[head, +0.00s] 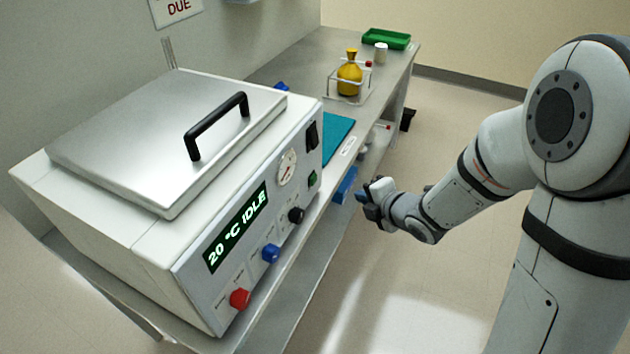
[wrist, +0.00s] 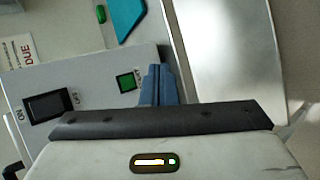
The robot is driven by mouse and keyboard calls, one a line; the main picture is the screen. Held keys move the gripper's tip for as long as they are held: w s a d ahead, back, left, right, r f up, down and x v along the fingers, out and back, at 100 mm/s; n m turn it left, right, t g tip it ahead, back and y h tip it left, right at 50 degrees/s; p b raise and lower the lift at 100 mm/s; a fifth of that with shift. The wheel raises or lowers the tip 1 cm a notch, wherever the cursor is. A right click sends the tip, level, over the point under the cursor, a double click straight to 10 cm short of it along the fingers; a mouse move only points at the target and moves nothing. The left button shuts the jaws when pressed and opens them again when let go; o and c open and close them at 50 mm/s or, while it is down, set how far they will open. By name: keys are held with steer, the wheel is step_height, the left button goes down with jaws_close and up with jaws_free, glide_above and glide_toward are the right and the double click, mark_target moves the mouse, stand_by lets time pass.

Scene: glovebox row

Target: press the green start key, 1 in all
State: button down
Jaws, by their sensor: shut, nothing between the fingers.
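The green start key (head: 312,178) is a small square on the front panel of the white bath-like machine (head: 110,245), below the black rocker switch and right of the dial. It also shows in the wrist view (wrist: 126,82), just left of my fingertips. My gripper (head: 362,197) is shut and empty, in front of the panel and apart from it in the head view. Its blue fingers also show in the wrist view (wrist: 153,72). The machine's display (head: 237,228) reads "20 °C IDLE". Part of the key's label is hidden behind the fingers in the wrist view.
The panel also carries a black rocker switch (head: 312,135), a dial (head: 287,168), and black (head: 296,215), blue (head: 271,253) and red (head: 239,298) knobs. A yellow flask (head: 349,78) and green tray (head: 386,39) stand farther along the bench.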

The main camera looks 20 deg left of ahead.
mark_target(313, 180)
steer(key=shift+a, duration=0.1)
steer(key=a+b, duration=0.1)
steer(key=a, duration=0.7)
steer(key=shift+w+a, duration=0.25)
steer(key=shift+w, duration=0.1)
steer(key=shift+b, duration=0.35)
stand_by(1.6)
steer(key=shift+a+b, duration=0.3)
steer(key=shift+a, duration=0.1)
steer(key=shift+w+a+b, duration=0.1)
steer(key=shift+a+b, duration=0.25)
steer(key=shift+a, duration=0.1)
stand_by(0.6)
steer(key=shift+d, duration=0.85)
